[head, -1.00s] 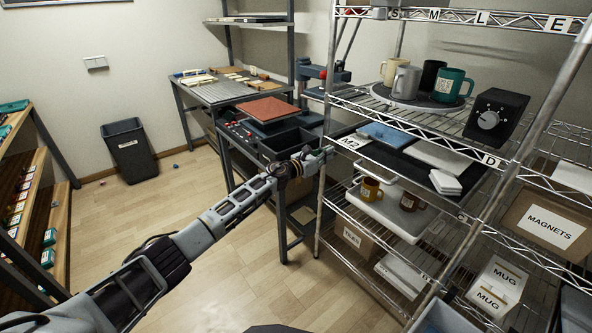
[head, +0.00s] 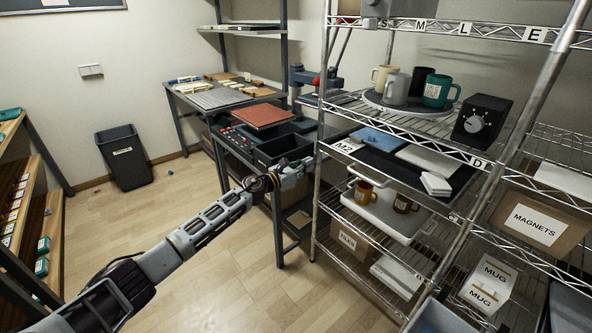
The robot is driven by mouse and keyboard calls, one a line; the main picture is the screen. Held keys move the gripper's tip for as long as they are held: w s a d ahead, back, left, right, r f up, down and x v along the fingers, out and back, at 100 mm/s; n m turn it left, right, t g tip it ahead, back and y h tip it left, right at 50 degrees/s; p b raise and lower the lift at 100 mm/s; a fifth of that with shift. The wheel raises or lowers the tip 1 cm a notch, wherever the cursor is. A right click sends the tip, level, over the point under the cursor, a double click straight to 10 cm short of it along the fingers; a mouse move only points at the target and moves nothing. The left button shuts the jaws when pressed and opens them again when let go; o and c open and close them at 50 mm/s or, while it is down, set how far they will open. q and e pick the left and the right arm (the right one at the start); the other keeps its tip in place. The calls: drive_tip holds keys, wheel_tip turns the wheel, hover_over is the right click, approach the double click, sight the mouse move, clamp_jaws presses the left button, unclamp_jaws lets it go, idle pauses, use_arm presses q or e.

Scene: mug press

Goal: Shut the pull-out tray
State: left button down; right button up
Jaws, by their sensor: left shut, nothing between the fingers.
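I cannot tell for sure which one is the pull-out tray, or how far either sticks out. My left gripper (head: 303,166) is shut and empty, beside the rack's front left post, left of both trays. I see no contact with either tray. My right gripper is out of view.
The rack's post (head: 318,190) stands between my left gripper and the shelves. A workbench (head: 262,150) stands behind the gripper.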

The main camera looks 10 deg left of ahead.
use_arm(q)
drive_tip(key=v, duration=0.5)
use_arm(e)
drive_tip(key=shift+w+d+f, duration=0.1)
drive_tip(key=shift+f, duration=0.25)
